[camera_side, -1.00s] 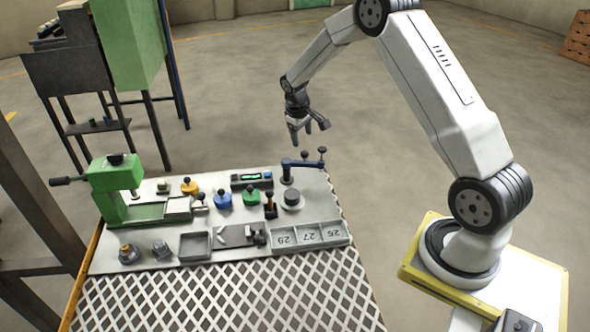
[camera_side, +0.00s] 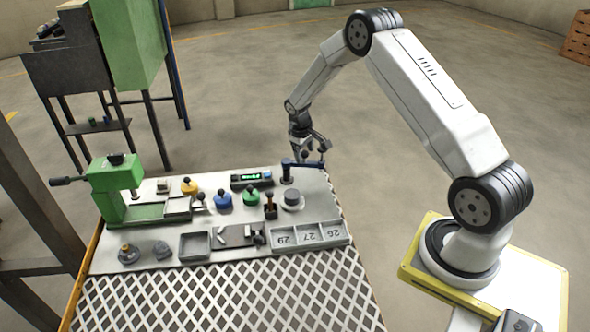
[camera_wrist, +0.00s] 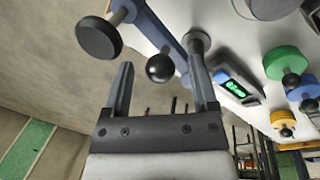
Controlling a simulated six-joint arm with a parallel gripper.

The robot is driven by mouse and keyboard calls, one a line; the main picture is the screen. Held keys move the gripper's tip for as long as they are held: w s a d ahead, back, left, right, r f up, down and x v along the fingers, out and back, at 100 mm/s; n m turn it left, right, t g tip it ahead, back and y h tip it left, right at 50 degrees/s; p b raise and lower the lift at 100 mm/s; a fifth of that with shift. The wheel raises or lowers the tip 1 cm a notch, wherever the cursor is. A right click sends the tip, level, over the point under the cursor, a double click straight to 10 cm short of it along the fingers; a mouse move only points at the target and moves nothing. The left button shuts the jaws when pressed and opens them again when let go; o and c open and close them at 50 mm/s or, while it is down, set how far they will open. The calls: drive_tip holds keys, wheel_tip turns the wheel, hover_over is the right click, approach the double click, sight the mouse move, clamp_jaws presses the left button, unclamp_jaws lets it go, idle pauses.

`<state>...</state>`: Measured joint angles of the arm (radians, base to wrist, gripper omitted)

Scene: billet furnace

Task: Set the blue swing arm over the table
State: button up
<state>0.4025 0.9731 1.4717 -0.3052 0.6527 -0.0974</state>
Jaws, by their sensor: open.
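The blue swing arm (camera_side: 303,163) is on a post at the back right corner of the table (camera_side: 150,258). In the wrist view the blue swing arm (camera_wrist: 160,28) reaches from its post out past the table edge, over the floor. A black ball knob (camera_wrist: 160,68) stands on it, and a dark disc (camera_wrist: 98,38) is at its outer end. My gripper (camera_side: 310,154) is open above the swing arm's outer part. In the wrist view my gripper (camera_wrist: 159,58) has the ball knob between its spread fingers, with gaps on both sides. Contact is not visible.
A digital display box (camera_side: 251,180), green knob (camera_side: 251,196), blue knob (camera_side: 223,200) and round grey piece (camera_side: 292,198) stand near the post. A green press (camera_side: 112,187) is at the left. Numbered trays (camera_side: 310,236) lie in front. The front lattice is clear.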

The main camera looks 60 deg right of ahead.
clamp_jaws()
idle(1.3)
